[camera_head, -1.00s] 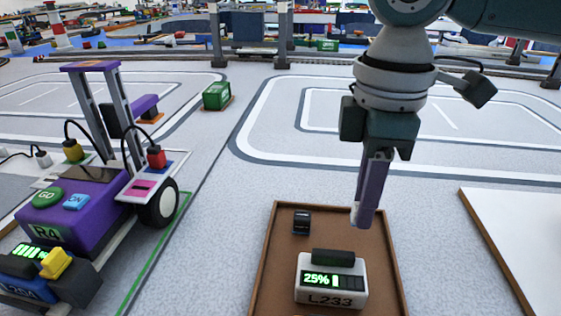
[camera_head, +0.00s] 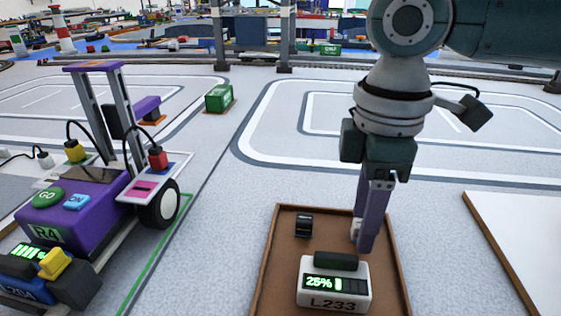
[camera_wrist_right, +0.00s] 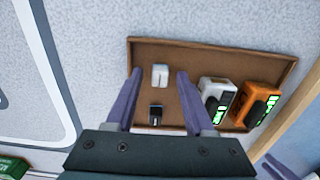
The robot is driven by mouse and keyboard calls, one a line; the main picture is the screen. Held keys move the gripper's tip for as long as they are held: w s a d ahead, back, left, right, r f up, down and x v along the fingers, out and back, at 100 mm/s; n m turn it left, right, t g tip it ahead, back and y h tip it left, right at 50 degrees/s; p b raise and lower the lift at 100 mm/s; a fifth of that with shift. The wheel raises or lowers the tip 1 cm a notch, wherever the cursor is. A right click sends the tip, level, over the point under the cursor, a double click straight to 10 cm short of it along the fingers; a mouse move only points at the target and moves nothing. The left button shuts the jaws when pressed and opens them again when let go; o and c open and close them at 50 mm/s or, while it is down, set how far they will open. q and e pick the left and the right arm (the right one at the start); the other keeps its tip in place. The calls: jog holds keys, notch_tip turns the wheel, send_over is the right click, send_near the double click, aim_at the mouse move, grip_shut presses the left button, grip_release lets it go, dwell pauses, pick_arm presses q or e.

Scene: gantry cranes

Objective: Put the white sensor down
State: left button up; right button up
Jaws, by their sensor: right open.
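The small white sensor (camera_wrist_right: 159,75) is in the brown tray (camera_wrist_right: 215,60), between the spread fingertips of my right gripper (camera_wrist_right: 159,74) in the right wrist view, with a gap on each side. In the head view my right gripper (camera_head: 364,246) points down into the tray (camera_head: 262,262), and the white sensor (camera_head: 356,230) shows partly beside its purple finger. My right gripper is open.
The tray also holds a small black piece (camera_head: 304,225), a white L233 module (camera_head: 334,285) reading 25% and an orange module (camera_wrist_right: 257,104). A purple wheeled robot (camera_head: 85,205) stands left. A white board (camera_head: 520,240) lies right.

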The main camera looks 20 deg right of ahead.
jog(key=shift+r, duration=0.1)
notch_tip(320, 180, up, 12)
jog(key=p, duration=0.4)
dwell(0.3)
